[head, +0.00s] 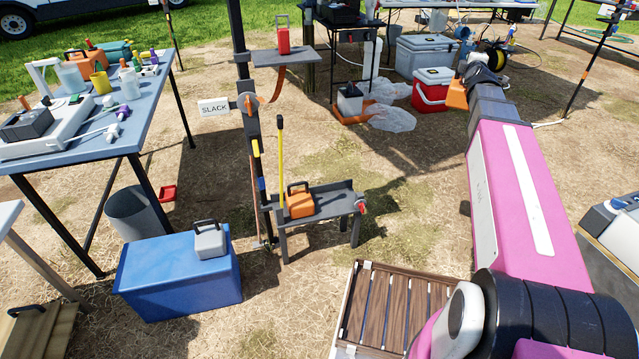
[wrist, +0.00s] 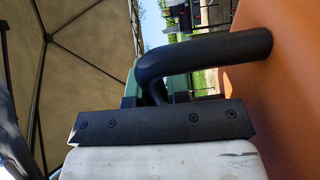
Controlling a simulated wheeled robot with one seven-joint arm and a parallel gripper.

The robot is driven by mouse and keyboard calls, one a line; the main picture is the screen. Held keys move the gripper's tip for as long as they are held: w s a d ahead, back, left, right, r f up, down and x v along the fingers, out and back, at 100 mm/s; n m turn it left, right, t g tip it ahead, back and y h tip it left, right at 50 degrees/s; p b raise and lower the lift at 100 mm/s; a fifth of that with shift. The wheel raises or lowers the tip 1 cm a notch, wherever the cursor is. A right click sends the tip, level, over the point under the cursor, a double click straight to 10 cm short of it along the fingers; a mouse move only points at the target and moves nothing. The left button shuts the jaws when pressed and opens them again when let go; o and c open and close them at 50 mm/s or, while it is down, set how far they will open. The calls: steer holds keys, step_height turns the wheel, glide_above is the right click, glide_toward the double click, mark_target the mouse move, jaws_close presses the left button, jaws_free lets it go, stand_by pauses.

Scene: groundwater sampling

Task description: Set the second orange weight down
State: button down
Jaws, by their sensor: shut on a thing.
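An orange weight (head: 457,95) hangs at the far end of my arm, in the upper right of the head view. In the wrist view its orange body (wrist: 290,110) fills the right side and its black handle (wrist: 205,57) curves toward my gripper (wrist: 160,122). My gripper is shut on the handle; its dark finger plate lies along it. The gripper itself is mostly hidden by the arm in the head view. Another orange weight (head: 299,204) with a dark handle sits on a low grey bench (head: 328,208) at the middle.
A post carries a SLACK sign (head: 214,107) and a shelf with a red weight (head: 283,40). A grey weight (head: 209,240) sits on a blue box (head: 178,278). A cluttered table (head: 90,147) stands left. A slatted crate (head: 385,307) lies below. Grass is open right of the bench.

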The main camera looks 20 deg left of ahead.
steer(key=w+a+f+n+g+y, duration=0.1)
steer(key=a+f+n+y, duration=0.15)
steer(key=a+f, duration=1)
steer(key=w+a+f+n+y, duration=0.1)
steer(key=a+f+y, duration=0.2)
steer(key=a+f, duration=0.95)
steer(key=s+a+f+n+g+y, duration=0.25)
steer(key=s+a+f, duration=0.25)
steer(key=a+f, duration=0.45)
steer(key=s+a+f+n+g+y, duration=0.2)
steer(key=s+a+f+y, duration=0.25)
steer(key=a+f, duration=0.55)
step_height(320, 180, down, 8)
steer(key=shift+s+a+r, duration=0.15)
steer(key=shift+a+r, duration=0.05)
steer(key=shift+a, duration=0.05)
steer(key=c, duration=1.1)
jaws_free()
steer(key=shift+f+t+h, duration=0.1)
steer(key=shift+t+h, duration=0.15)
steer(key=shift+h, duration=0.1)
